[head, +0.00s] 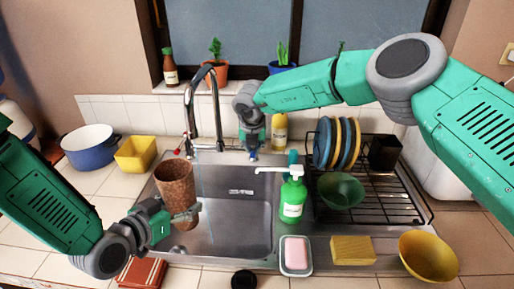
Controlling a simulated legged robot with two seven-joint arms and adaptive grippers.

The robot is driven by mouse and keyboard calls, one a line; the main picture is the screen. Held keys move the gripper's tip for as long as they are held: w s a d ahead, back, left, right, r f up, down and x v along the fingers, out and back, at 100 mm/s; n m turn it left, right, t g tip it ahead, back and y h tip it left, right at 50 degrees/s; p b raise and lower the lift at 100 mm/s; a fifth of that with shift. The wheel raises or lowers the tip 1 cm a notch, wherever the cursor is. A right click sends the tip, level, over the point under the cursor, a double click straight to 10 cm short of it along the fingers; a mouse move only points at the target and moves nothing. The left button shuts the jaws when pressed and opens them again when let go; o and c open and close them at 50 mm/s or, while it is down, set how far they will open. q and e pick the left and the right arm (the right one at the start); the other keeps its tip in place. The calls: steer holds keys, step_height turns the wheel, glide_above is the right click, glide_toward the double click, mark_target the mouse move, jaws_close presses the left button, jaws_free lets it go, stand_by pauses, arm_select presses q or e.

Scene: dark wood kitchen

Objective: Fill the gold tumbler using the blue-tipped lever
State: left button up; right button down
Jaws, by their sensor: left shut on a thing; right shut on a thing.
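The gold tumbler (175,183), a brownish-gold textured cup, stands upright in the left part of the sink. A red-tipped lever (177,151) is left of the faucet.
A green soap dispenser (292,198) stands at the sink's right edge, beside a dish rack (400,205) with plates. A soap dish (296,270), sponge (352,250) and yellow bowl (428,256) line the front. The sink's middle (237,215) is clear.

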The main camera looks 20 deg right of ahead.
steer(key=shift+w+a+r+m, duration=0.1)
steer(key=shift+w+a+m, duration=0.1)
steer(key=shift+m, duration=0.2)
steer(key=c, duration=1.6)
jaws_free()
steer(key=shift+o, duration=0.2)
steer(key=shift+a, duration=0.1)
steer(key=v, duration=1.1)
steer(key=shift+s+r, duration=0.2)
steer(key=shift+r, duration=0.1)
